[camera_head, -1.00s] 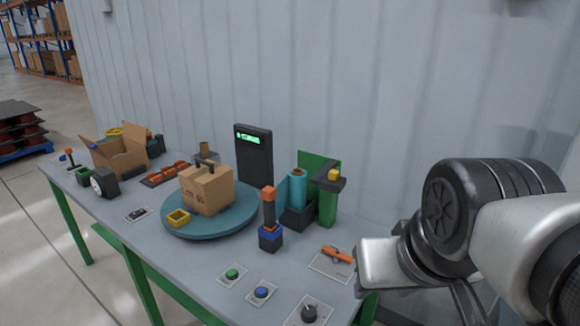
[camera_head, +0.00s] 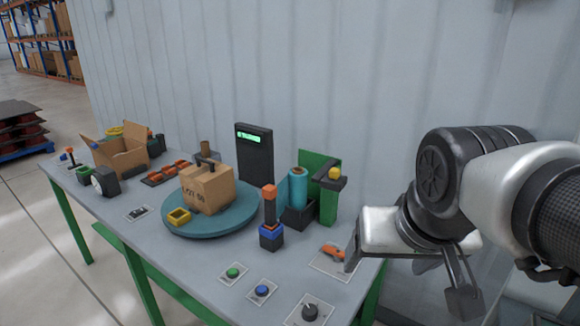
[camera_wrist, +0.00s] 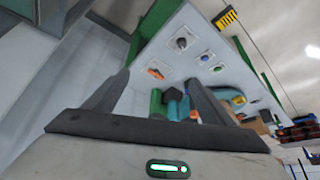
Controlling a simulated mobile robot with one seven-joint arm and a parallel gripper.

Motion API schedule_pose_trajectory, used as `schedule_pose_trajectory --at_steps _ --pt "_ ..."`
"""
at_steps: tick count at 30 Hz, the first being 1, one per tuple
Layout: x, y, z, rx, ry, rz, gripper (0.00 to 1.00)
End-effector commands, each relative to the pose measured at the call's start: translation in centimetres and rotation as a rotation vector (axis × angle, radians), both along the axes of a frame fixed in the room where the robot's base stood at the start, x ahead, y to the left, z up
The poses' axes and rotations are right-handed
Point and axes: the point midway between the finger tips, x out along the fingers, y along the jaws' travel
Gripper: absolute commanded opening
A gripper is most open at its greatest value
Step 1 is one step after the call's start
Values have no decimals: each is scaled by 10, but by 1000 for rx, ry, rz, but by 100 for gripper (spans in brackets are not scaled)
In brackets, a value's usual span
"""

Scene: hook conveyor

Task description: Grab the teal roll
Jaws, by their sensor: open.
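The teal roll (camera_head: 298,187) stands upright in a small dark holder (camera_head: 298,214) near the back right of the table, in front of a green panel. In the wrist view, teal pieces (camera_wrist: 174,103) show beyond and between the fingers, small and tilted. I cannot surely tell which piece is the roll there. My gripper (camera_wrist: 160,80) is open and empty, with its two dark fingers spread wide. In the head view it hangs at the table's right end, to the right of the roll and apart from it.
A green post (camera_head: 329,204) with a dark top and yellow knob stands close right of the roll. A dark stand with an orange top (camera_head: 269,208) is in front-left. A turntable (camera_head: 237,222) bears a carton (camera_head: 207,187). Buttons, an orange switch (camera_head: 334,251) and a dial (camera_head: 309,312) lie in front.

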Motion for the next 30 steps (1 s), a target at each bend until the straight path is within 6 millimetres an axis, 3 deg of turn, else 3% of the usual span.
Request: schedule_pose_trajectory --at_steps 6,11,14,18,21,24,27,30 --pt "124 -21 -18 4 -39 -210 76" --pt "225 -24 -41 -43 -132 -352 76" --pt "287 -12 -58 -84 -218 -404 76" --pt "366 26 -81 -137 -374 -416 76" --pt "411 69 -94 -160 -485 -382 76" --pt "440 111 -104 -168 -574 -334 76" --pt "456 144 -111 -166 -630 -292 76" --pt "464 160 -113 -164 -659 -272 76"
